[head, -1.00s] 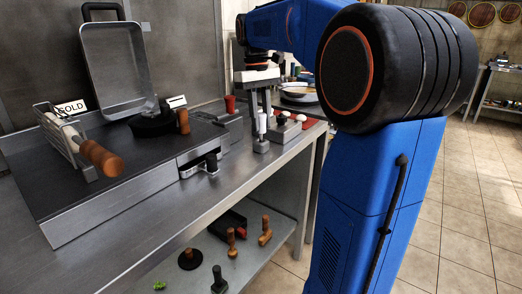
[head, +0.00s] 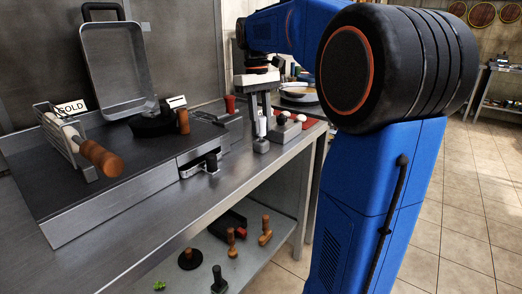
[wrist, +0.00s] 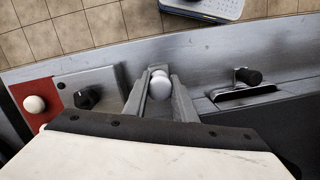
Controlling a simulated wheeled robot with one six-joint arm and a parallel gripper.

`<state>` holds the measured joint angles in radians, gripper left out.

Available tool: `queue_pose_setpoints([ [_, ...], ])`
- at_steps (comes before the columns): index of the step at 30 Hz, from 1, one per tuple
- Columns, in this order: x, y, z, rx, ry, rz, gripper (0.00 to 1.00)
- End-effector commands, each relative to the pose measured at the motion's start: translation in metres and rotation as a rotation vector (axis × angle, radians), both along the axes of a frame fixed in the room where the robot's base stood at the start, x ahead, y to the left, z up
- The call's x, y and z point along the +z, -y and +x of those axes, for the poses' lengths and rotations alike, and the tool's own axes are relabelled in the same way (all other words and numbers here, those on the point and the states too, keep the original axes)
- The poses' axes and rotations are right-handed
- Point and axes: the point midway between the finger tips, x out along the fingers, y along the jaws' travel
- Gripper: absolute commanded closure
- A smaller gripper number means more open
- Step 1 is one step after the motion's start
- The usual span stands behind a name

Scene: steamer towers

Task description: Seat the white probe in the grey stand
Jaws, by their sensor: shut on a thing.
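The white probe (head: 262,126) is upright between the fingers of my gripper (head: 261,118) in the head view. My gripper is shut on it from above. The grey stand (head: 261,146) is a small block near the counter's front edge, directly below the probe. The probe's lower end is at the stand's top, but I cannot tell how deep it sits. In the wrist view, the probe's rounded white top (wrist: 160,84) shows between the two grey fingers.
A grey block with a black knob (wrist: 88,97) stands beside the gripper, with a white ball (wrist: 34,104) on a red surface beyond it. A black-handled fixture (head: 211,162) is on the counter's front left. A red cup-like object (head: 230,104) stands behind.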

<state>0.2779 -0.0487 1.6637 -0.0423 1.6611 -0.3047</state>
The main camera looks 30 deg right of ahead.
Motion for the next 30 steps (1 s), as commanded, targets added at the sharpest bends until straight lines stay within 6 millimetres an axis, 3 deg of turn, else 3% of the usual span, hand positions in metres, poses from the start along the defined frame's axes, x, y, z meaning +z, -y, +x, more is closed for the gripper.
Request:
queue_pose_setpoints([
  [22,-0.0059,-0.0001,-0.0002,0.0,-0.001,0.0,1.0],
  [23,-0.0059,-0.0001,-0.0002,0.0,-0.001,0.0,0.71],
  [25,-0.006,-0.0001,-0.0003,0.0,-0.001,0.0,0.54],
  [30,-0.0058,-0.0001,-0.0002,0.0,-0.001,0.0,0.54],
])
